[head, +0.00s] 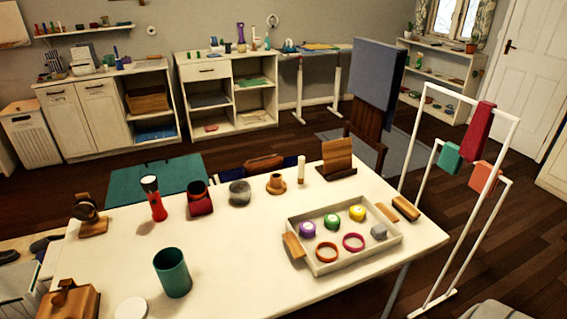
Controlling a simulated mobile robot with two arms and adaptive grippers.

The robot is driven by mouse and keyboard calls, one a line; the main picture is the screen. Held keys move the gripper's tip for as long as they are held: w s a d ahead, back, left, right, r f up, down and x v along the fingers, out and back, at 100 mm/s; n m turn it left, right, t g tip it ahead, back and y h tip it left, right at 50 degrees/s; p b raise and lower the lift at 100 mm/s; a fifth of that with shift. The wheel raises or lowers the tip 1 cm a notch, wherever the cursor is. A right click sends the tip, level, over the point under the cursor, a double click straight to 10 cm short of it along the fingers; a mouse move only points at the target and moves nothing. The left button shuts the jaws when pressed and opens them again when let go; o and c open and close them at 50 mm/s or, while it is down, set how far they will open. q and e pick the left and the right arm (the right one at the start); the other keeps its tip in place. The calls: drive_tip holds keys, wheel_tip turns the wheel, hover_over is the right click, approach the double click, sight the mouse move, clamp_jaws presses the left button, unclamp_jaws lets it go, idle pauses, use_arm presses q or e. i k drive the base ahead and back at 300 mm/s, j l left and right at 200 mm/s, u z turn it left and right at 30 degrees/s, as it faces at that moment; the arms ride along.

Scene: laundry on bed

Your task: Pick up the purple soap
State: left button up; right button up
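A small round purple piece (307,230), which looks like the purple soap, sits in the back left part of a shallow white tray (336,266) on the white table. A green round piece (331,222) and a yellow one (357,213) stand in a row to its right. An orange-red ring (326,252) lies in front of it. Its top and front are uncovered. Neither of my grippers shows in the head view.
The white table (225,260) also holds a teal cup (172,272), a red flashlight (155,200), a wooden cup (276,183) and a wooden stand (337,160). A white rack with hanging cloths (478,130) stands right of the table. The tabletop left of the tray is mostly clear.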

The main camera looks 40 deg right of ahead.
sight(307, 229)
drive_tip(key=z, duration=1.3)
